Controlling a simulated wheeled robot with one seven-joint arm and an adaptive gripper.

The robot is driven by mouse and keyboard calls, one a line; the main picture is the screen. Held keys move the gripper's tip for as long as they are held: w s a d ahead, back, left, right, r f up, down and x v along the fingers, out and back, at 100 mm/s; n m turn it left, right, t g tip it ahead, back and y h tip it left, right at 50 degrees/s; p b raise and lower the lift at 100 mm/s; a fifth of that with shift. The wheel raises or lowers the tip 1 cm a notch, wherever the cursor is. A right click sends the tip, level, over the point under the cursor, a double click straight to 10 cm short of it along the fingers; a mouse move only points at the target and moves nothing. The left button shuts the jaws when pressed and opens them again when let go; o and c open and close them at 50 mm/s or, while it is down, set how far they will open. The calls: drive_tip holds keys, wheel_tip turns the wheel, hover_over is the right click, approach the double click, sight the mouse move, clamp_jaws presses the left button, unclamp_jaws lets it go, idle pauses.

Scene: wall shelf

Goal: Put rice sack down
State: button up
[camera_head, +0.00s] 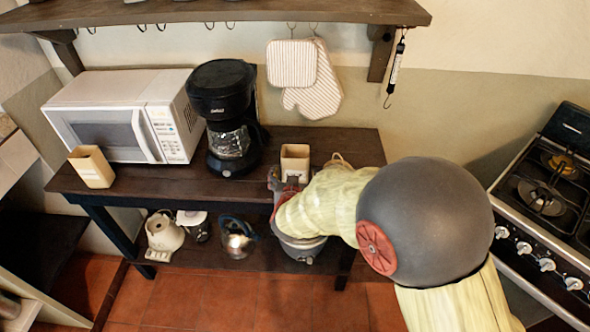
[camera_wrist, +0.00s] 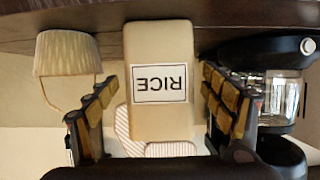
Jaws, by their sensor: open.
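The rice sack (camera_head: 295,158) is a beige block standing on the dark wooden table, right of the coffee maker. In the wrist view, where the scene appears upside down, its front with the RICE label (camera_wrist: 160,35) faces me and its base meets the table. My gripper (camera_wrist: 160,78) is open, with one finger on each side of the sack and a narrow gap showing at each side. In the head view my gripper (camera_head: 286,184) is at the table's front edge, partly hidden by my arm. It covers the sack's lower front.
A coffee maker (camera_head: 222,100) and microwave (camera_head: 125,115) stand left of the sack; another beige block (camera_head: 92,167) is at the table's left front. A pale ribbed object with a handle (camera_wrist: 68,55) is beside the sack. Mitts (camera_head: 318,90) hang behind. The stove (camera_head: 550,200) is right.

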drive_tip(key=d+p+v, duration=0.1)
drive_tip(key=p+v, duration=0.2)
drive_tip(key=v, duration=0.6)
drive_tip(key=s+d+r+n+g+y, duration=0.1)
drive_tip(key=s+d+r+g+y, duration=0.15)
drive_tip(key=r, duration=0.35)
drive_tip(key=s+d+r+g+y, duration=0.1)
drive_tip(key=s+r+y, duration=0.1)
drive_tip(key=s+r, duration=0.3)
drive_tip(key=s+d+r+g+h, duration=0.2)
drive_tip(key=s+d, duration=0.5)
drive_tip(key=s, duration=0.3)
drive_tip(key=s+d+r+g+h, duration=0.1)
drive_tip(key=s+d+r+g, duration=0.1)
drive_tip(key=s+d, duration=0.6)
drive_tip(key=shift+s+d+m+h, duration=0.3)
drive_tip(key=shift+s+h, duration=0.05)
drive_tip(key=shift+s, duration=0.55)
drive_tip(key=shift+o, duration=0.2)
